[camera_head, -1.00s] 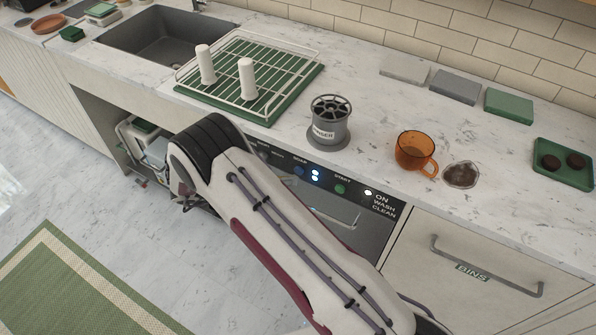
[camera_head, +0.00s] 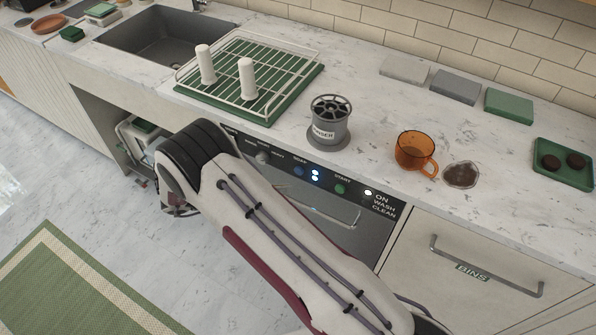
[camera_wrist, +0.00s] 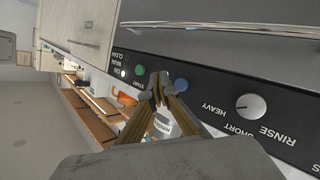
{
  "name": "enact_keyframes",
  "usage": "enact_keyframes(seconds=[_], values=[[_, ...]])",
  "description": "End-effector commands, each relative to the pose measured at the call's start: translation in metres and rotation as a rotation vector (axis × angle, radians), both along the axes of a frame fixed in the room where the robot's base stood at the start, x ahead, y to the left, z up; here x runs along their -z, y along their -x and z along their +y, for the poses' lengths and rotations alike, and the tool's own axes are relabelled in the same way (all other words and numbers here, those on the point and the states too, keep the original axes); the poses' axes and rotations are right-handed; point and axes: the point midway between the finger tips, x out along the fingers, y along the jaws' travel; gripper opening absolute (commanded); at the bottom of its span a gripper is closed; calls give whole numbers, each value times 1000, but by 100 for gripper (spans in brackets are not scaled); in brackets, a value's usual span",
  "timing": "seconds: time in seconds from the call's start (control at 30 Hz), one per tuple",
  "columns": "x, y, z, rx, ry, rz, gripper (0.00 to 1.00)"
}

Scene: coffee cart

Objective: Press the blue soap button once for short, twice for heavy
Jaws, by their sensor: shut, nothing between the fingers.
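The dark dishwasher panel (camera_head: 280,168) runs below the counter edge. The blue soap button (camera_head: 298,171) also shows in the wrist view (camera_wrist: 181,84), just right of my fingertips and apart from them in the picture. Two small lights (camera_head: 315,175) beside it are lit in the head view. The knob (camera_wrist: 250,107) has RINSE, SHORT and HEAVY around it; its pale mark lies on the side toward HEAVY. My gripper (camera_wrist: 160,88) is shut and empty before the panel, its tips between the green start button (camera_wrist: 139,70) and the blue one. My arm mostly hides it in the head view.
A steel handle (camera_wrist: 225,28) runs along the dishwasher door near the panel.

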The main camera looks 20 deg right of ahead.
Motion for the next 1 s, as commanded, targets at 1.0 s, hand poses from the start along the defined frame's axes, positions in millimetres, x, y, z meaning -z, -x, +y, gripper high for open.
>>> enact_keyframes(seconds=[1.0], values=[[0, 13, 13, 0, 0, 0, 0]])
